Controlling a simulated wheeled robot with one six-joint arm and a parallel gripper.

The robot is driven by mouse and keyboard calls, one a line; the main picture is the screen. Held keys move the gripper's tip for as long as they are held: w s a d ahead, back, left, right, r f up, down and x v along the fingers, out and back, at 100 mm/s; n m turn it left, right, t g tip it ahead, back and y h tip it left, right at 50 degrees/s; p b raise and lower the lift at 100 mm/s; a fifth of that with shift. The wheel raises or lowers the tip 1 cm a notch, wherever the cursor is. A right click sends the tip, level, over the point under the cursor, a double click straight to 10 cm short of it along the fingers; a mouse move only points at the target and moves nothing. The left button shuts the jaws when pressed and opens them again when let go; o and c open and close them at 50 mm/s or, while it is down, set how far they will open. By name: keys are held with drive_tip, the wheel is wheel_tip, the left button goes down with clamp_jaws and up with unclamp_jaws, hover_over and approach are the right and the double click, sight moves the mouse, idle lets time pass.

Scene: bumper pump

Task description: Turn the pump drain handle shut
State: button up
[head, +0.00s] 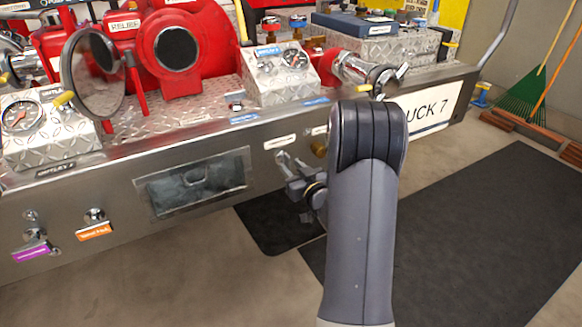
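My grey arm link with a black cap stands in the foreground and hides part of the bumper panel. Beside its left edge, a small silver and dark cluster with a gold ring sits against the panel; it looks like my wrist and gripper (289,163). It is close under a white label (280,142) too small to read. The pump drain handle cannot be made out apart from this cluster. I cannot tell whether the fingers touch a handle, or whether they are open or shut. A brass fitting (319,149) shows to the right, partly by my arm.
Knobs with orange (94,232) and purple (32,253) labels sit lower left. Black mats (480,220) and open floor lie right.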

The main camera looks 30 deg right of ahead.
drive_tip(key=shift+w, duration=0.7)
drive_tip(key=shift+c, duration=0.4)
clamp_jaws()
